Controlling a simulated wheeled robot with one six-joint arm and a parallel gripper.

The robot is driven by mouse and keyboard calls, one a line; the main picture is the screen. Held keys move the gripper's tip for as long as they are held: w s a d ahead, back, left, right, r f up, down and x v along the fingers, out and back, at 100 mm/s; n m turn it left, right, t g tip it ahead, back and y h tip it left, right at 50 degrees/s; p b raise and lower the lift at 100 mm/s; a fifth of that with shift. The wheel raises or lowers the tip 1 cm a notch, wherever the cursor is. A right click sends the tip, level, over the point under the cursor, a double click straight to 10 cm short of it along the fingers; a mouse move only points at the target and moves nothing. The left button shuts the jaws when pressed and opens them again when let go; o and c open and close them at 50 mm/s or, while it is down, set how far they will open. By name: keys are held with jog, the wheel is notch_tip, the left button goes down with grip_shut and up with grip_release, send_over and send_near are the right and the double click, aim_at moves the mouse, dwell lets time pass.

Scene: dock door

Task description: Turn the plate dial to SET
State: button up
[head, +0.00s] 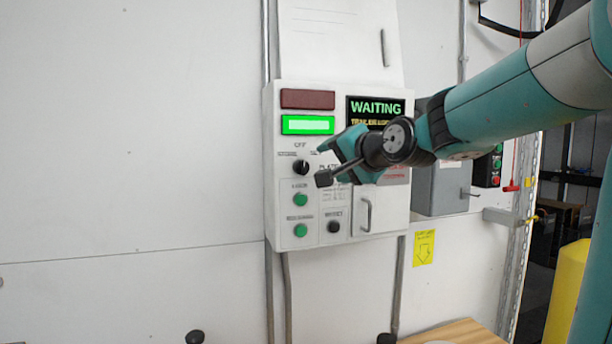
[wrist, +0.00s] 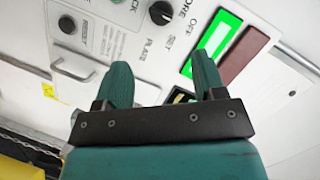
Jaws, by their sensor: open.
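The plate dial is a round black knob (head: 301,167) on the left of the white control box (head: 270,206), under the OFF label. In the wrist view the dial (wrist: 160,12) is at the top edge, with OFF, SET, STORE and PLATE printed around it. A pale mark shows on the knob, but I cannot tell clearly which label it points to. My gripper (head: 322,165) is open and empty, in front of the box just right of the dial in the head view. In the wrist view my gripper (wrist: 160,62) has both teal fingers apart, short of the dial and not around it.
A lit green panel (head: 307,125) and a dark red panel (head: 307,99) sit above the dial. The screen (head: 375,108) reads WAITING. Green buttons (head: 300,200) and a black knob (head: 333,227) lie below. A door handle (head: 366,214) sticks out lower right. The left wall is clear.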

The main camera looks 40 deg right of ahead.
aim_at(306, 166)
jog(key=p+x, duration=0.3)
jog(key=x, duration=0.7)
jog(key=shift+w+r+p, duration=0.15)
jog(key=shift+w+p, duration=0.1)
jog(key=shift+p, duration=0.15)
jog(key=shift+w+f, duration=0.25)
jog(key=shift+w, duration=0.4)
jog(key=c, duration=0.9)
